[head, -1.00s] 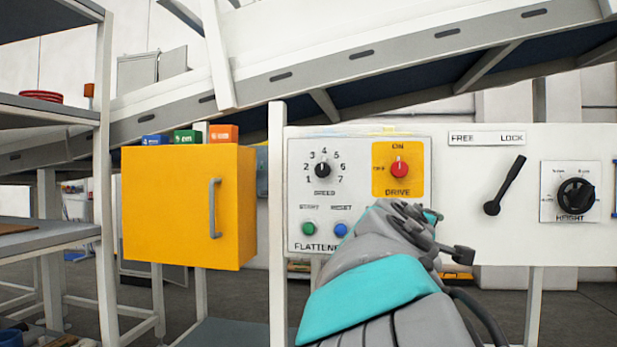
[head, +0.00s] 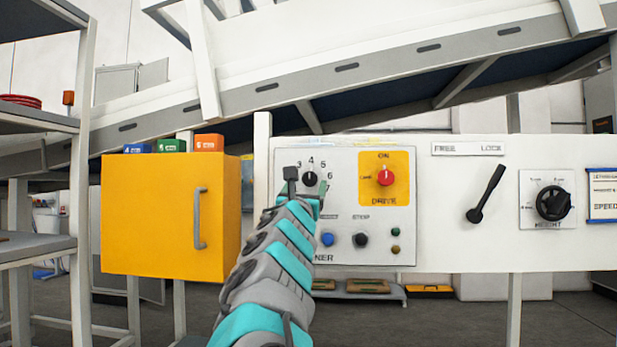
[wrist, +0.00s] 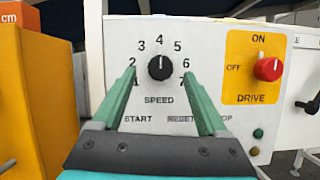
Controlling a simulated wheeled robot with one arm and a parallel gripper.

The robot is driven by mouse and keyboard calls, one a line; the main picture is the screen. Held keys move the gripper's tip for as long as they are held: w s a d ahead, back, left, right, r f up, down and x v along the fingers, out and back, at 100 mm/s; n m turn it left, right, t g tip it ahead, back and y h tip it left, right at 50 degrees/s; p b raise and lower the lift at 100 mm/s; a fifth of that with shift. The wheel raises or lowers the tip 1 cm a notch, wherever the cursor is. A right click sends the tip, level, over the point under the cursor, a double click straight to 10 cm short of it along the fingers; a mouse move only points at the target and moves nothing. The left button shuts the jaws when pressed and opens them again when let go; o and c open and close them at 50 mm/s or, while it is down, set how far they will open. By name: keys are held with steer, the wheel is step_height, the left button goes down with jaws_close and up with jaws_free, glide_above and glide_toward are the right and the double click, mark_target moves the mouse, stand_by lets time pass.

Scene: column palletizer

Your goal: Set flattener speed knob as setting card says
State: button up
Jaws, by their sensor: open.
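The flattener speed knob (head: 310,179) is black and round on the grey flattener panel (head: 345,240). In the wrist view the knob (wrist: 159,67) has a white pointer line aimed up at 4 on a scale from 1 to 7. My gripper (wrist: 159,85) is open and empty, with one green finger to each side of the knob in that view and the knob between and beyond the tips. I cannot tell the exact gap. In the head view my gripper (head: 303,188) covers the left part of the scale. The setting card (head: 604,195) seems to be at the right edge, cut off, showing "SPEED"; its value is not visible.
The red drive knob (head: 385,176) sits right of the speed knob. A black lever (head: 486,193) and the height knob (head: 553,202) are farther right. A yellow cabinet (head: 165,215) with a handle stands left. A blue button (head: 327,240) and a black button (head: 361,240) sit below.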

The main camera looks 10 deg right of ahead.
mark_target(309, 180)
steer(key=p+x, duration=0.1)
steer(key=x, duration=0.2)
steer(key=shift+w+d+r, duration=0.1)
steer(key=shift+w+r, duration=0.15)
steer(key=shift+w, duration=0.25)
steer(key=shift+w+d+r+p, duration=0.1)
steer(key=shift+w+d+p, duration=0.2)
steer(key=shift+w+p, duration=0.1)
jaws_close()
